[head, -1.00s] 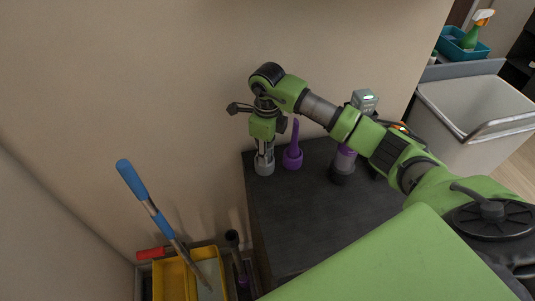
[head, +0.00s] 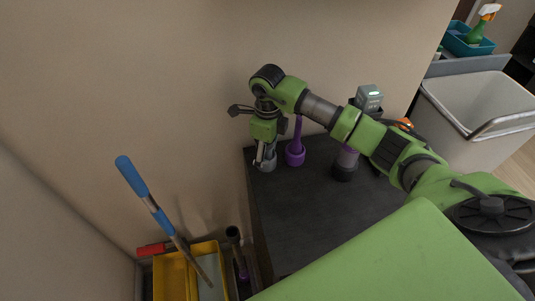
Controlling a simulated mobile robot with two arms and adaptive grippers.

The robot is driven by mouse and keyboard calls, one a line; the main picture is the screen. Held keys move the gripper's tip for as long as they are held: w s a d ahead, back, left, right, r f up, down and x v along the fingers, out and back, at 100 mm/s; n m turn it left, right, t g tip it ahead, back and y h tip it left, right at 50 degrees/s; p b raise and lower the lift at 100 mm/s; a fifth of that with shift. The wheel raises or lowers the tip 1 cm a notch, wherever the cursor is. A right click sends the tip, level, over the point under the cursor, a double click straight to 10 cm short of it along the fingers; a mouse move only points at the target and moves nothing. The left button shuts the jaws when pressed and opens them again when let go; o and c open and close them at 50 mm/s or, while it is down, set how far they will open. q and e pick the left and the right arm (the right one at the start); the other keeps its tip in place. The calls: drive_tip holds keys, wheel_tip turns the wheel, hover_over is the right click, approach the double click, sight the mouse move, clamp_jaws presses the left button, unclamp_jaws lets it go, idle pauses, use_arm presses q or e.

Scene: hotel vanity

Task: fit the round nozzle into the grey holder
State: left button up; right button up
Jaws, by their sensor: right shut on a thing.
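My right gripper (head: 264,157) points down at the back left corner of the dark cabinet top. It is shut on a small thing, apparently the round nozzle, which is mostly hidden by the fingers. The light grey holder (head: 269,165), a short round cup, stands on the cabinet directly at the fingertips. The fingers overlap its left side in the head view. I cannot tell whether the nozzle is inside the cup or just above it. My left gripper is not in view.
A purple holder (head: 295,157) with an upright purple piece stands close right of the grey holder. Farther right is a black holder (head: 344,172) with a purple-and-grey piece. The cabinet top (head: 300,220) is clear in front. The wall is close behind.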

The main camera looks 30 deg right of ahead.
wheel_tip(320, 180, up, 12)
idle(0.6)
idle(0.5)
